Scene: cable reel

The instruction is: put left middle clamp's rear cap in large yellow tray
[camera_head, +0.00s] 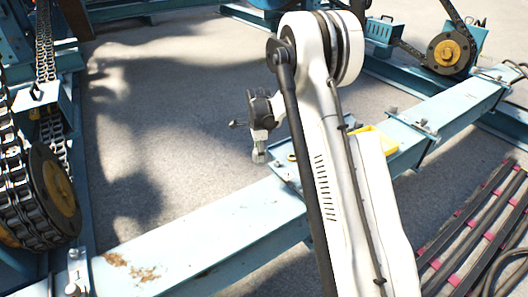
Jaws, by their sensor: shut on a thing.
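My gripper (259,154) points down just left of my white arm, near the far edge of the blue beam. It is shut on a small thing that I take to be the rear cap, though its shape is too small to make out. The left middle clamp (283,158) sits on the beam just right of the gripper, partly hidden behind my arm. The large yellow tray (384,142) shows only as a corner on the beam, right of my arm, which hides the rest.
The blue beam (190,245) runs from lower left to upper right. Other clamps stand on it at the left (76,283) and right (414,123). A chain reel (45,195) stands at the left. Striped rails (480,235) lie at lower right.

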